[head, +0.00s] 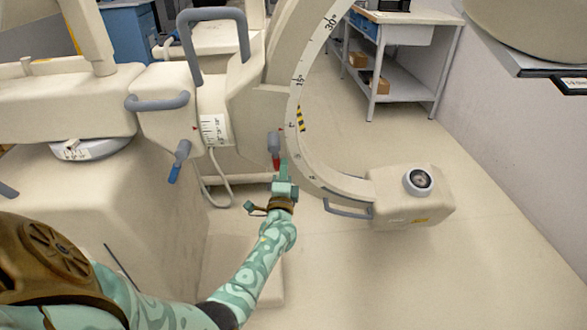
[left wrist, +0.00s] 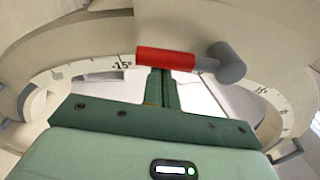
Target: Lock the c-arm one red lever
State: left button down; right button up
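The red lever (head: 276,163) hangs down from its grey pivot on the c-arm body, beside the curved c-arm (head: 293,95) with its degree scale. My left gripper (head: 284,170) is right at the lever's red end and partly covers it. In the left wrist view, the red lever (left wrist: 165,58) lies sideways across the tips of my left gripper (left wrist: 163,72), with its grey pivot (left wrist: 228,63) to the right. The two fingers are close together, shut, with nothing visible between them. Whether they touch the lever I cannot tell. My right gripper is not in view.
A blue-tipped lever (head: 176,168) hangs on the body to the left. Grey handles (head: 215,45) stick out above. The c-arm's lower end (head: 412,200) reaches right over open floor (head: 470,260). A white shelf cart (head: 405,80) stands behind.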

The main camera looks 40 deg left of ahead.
pick_arm(q)
jog(key=shift+s+a+r+m, duration=0.15)
jog(key=shift+s+a+m, duration=0.15)
jog(key=shift+a+m, duration=0.1)
jog(key=shift+s+a+m+p, duration=0.25)
jog(key=shift+m+p, duration=0.15)
jog(key=shift+s+a+m+g+p, duration=0.3)
jog(key=shift+s+a+m+p, duration=0.35)
jog(key=shift+s+a, duration=0.35)
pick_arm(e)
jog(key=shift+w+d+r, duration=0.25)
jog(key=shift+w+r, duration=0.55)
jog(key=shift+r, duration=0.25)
pick_arm(q)
jog(key=shift+s+a, duration=0.1)
jog(key=shift+s, duration=0.05)
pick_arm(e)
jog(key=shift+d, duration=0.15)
